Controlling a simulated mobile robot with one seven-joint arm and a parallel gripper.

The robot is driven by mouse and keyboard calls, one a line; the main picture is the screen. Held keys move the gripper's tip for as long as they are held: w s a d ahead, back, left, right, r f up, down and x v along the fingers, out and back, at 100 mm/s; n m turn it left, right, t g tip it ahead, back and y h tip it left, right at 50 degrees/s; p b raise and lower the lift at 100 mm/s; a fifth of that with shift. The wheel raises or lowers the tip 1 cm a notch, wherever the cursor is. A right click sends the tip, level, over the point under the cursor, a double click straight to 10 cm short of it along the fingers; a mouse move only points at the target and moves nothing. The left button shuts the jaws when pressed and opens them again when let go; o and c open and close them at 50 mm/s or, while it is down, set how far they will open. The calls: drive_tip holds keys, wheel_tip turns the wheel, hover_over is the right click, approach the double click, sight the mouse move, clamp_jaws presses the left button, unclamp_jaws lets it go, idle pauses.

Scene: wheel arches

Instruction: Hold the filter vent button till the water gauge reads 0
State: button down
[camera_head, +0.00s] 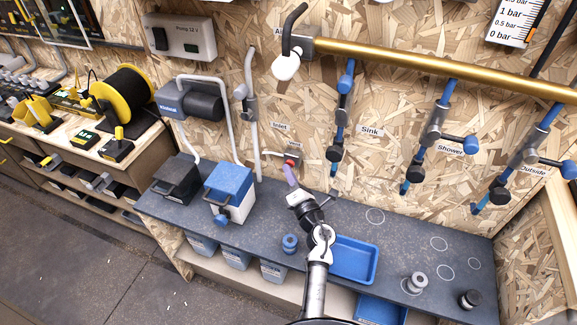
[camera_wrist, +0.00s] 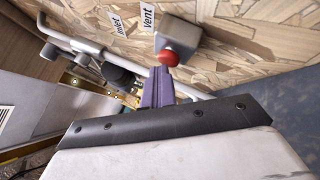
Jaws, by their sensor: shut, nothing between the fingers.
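The vent button is a red dome on a small grey box on the wall, under the label "Vent". It shows in the wrist view (camera_wrist: 169,57) and, small, in the head view (camera_head: 291,157). My gripper (camera_head: 289,168) has purple fingers, shut and empty. In the wrist view its fingertips (camera_wrist: 160,70) are right at the button's lower edge; I cannot tell whether they touch it. The gauge (camera_head: 512,24) is a white scale at the top right, cut by the picture edge. An orange mark shows near its low end, around the 0 to 0.5 bar lines; the exact reading is unclear.
A grey pipe (camera_head: 249,125) rises left of the button. Valves with blue pipes (camera_head: 341,110) hang to its right, under a brass pipe (camera_head: 420,63). The dark bench (camera_head: 395,232) below holds a blue tray (camera_head: 353,258) and a blue-lidded box (camera_head: 229,182).

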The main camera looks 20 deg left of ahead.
drive_tip(key=shift+s, duration=0.9)
drive_tip(key=shift+s, duration=0.1)
drive_tip(key=s, duration=0.5)
drive_tip(key=shift+a, duration=0.1)
drive_tip(key=shift+w, duration=0.1)
idle(0.5)
